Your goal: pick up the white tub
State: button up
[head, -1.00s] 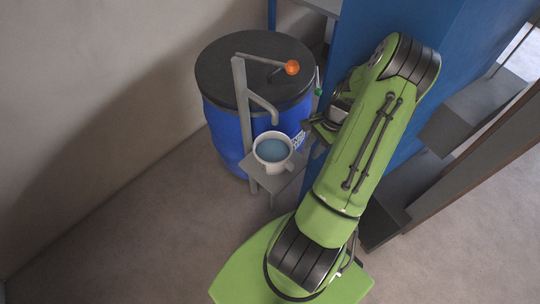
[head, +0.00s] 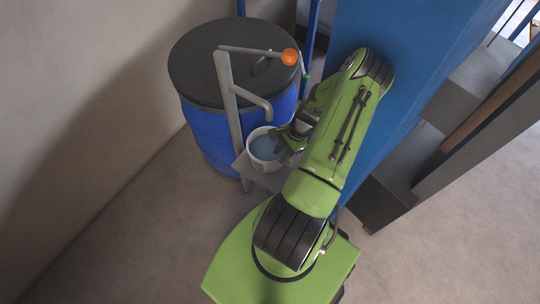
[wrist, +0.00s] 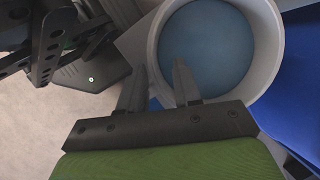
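The white tub (head: 251,157), with blue contents, stands upright on a small grey shelf (head: 278,183) below a curved grey spout. In the wrist view the tub (wrist: 272,75) fills the upper right. My gripper (head: 287,139) is at the tub's right side in the head view. In the wrist view my gripper's two fingers (wrist: 160,77) are apart. One appears outside the tub's rim and the other overlaps its inside, with the wall between them. I cannot tell whether either finger touches the wall. The arm hides part of the tub's right side in the head view.
A blue drum (head: 206,128) with a dark lid stands behind the tub. A grey post (head: 228,90) and a lever with an orange knob (head: 290,56) rise beside the tub. A blue panel (head: 410,70) stands close right of my arm. Floor at the left is clear.

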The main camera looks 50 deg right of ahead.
aim_at(277, 161)
jog(key=b+x, duration=0.1)
jog(key=x, duration=0.4)
jog(key=shift+f, duration=0.2)
grip_shut()
jog(key=shift+d+r, duration=0.1)
dwell(1.0)
